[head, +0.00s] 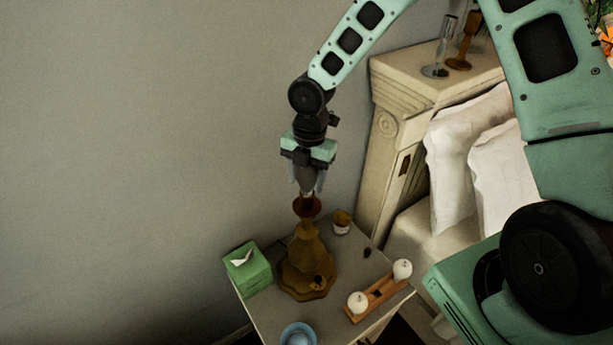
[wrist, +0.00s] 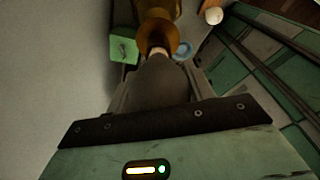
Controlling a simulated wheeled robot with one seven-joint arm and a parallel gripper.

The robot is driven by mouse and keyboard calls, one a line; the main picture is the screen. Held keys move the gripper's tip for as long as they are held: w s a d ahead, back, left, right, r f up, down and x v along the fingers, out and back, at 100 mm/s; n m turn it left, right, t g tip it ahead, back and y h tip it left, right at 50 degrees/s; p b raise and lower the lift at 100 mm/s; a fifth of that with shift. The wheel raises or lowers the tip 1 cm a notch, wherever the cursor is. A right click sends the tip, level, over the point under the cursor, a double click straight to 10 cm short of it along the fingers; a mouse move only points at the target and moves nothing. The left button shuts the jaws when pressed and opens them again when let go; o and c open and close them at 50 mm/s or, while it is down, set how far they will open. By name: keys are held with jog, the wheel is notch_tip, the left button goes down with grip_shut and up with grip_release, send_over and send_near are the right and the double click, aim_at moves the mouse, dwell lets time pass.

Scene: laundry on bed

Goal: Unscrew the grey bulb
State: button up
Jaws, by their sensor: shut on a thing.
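My gripper (head: 307,188) points straight down above a brown lamp base (head: 308,252) that stands on the nightstand. It is shut on the grey bulb (head: 308,172), which sits between the fingers, right above the lamp's socket. In the wrist view the grey bulb (wrist: 160,82) fills the space between the fingers, and its pale lower end meets the round brown socket (wrist: 158,34). I cannot tell whether the bulb's thread is still in the socket.
On the nightstand (head: 262,314) are a green tissue box (head: 250,272) at left, a blue bowl (head: 298,335) in front, a small cup (head: 342,222) behind, and a wooden holder with two white candles (head: 380,297) at right. The bed with white pillows (head: 458,160) is at right.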

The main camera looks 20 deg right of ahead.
jog(key=n, duration=0.3)
jog(key=shift+n+h, duration=0.3)
jog(key=shift+n, duration=1.4)
jog(key=shift+n, duration=0.4)
jog(key=shift+d+n, duration=0.1)
jog(key=shift+n, duration=1.2)
jog(key=shift+n+h, duration=0.4)
jog(key=shift+n, duration=1.4)
